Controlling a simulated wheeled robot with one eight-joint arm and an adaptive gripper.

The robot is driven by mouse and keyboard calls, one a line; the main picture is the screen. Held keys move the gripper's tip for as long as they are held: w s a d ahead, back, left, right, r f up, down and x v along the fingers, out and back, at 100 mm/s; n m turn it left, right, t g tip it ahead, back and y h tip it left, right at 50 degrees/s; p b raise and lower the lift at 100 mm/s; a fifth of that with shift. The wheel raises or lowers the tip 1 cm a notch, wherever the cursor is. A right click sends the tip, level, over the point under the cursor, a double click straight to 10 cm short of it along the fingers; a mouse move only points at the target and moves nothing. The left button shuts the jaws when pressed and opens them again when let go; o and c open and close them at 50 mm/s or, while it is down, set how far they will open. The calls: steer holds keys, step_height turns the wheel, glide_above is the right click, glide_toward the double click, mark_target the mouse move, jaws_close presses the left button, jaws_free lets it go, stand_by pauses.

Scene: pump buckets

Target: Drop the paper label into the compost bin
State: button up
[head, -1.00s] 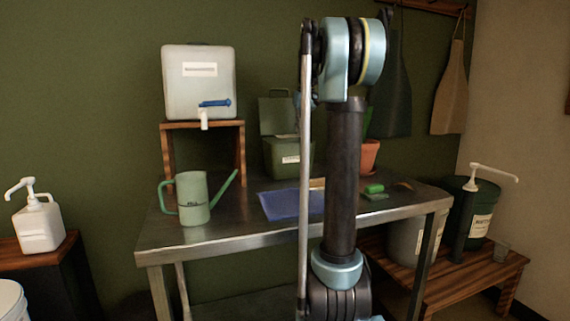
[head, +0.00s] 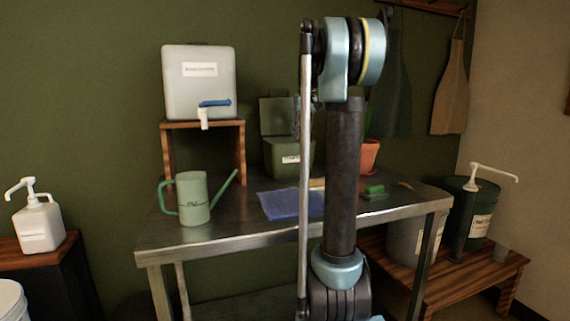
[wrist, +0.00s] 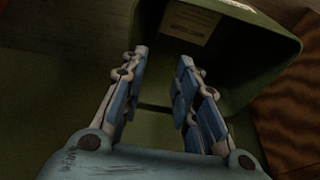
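The green compost bin (head: 281,158) stands at the back of the metal table with its lid (head: 278,116) raised. In the wrist view the open bin (wrist: 262,60) lies beyond my gripper (wrist: 165,58). My gripper is open, its two blue-padded fingers apart with nothing between them, tips near the bin's opening. A beige rectangle with faint print (wrist: 190,22) shows against the bin's dark inside; I cannot tell whether it is the loose paper label or fixed to the bin. In the head view my arm mostly hides the gripper.
A green watering can (head: 193,199), a blue cloth (head: 280,204) and a green block (head: 374,190) are on the table (head: 240,232). A water dispenser (head: 200,83) stands on a wooden stand at left. A terracotta pot (head: 370,154) is partly behind my arm.

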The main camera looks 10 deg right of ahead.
steer(key=v, duration=1.1)
steer(key=shift+r, duration=0.4)
steer(key=shift+s, duration=0.25)
